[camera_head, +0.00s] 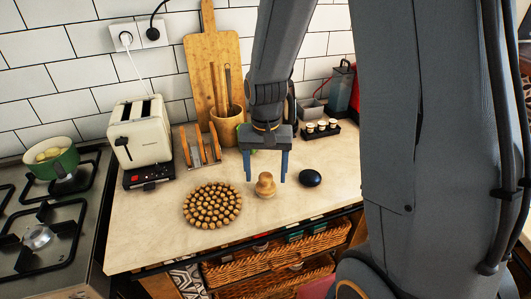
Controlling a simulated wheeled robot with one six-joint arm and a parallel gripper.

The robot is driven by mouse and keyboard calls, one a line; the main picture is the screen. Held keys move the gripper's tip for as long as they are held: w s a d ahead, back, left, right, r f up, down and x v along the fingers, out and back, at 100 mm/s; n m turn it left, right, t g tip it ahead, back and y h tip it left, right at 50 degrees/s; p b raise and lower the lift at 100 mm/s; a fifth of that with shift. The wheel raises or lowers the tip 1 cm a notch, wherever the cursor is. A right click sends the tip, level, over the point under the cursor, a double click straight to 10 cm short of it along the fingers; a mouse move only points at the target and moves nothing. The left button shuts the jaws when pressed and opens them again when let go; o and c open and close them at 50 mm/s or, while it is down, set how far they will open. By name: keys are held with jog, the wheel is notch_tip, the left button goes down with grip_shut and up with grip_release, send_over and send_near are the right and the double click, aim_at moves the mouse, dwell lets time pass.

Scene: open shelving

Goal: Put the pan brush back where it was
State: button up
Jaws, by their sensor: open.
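A small wooden knob-shaped object (265,187), which looks like the pan brush, stands upright on the pale countertop (150,235). My gripper (267,178) points down with its blue fingers apart, one on each side of the brush's top in the picture. The fingers are open and do not visibly touch it. I cannot tell exactly how far the fingertips are above the counter or in front of or behind the brush.
A black rounded object (310,178) lies just right of the brush. A round beaded trivet (212,205) lies to the left. Behind are a wooden rack (200,148), a toaster (140,132), a utensil pot (228,127) and a dark tray with small jars (321,128). Wicker baskets (265,263) sit below.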

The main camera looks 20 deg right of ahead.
aim_at(266, 176)
notch_tip(266, 176, up, 9)
jog(key=b, duration=0.2)
jog(key=s+f+n+t, duration=0.1)
jog(key=s+f+n, duration=0.3)
jog(key=s, duration=0.5)
jog(key=shift+f, duration=0.75)
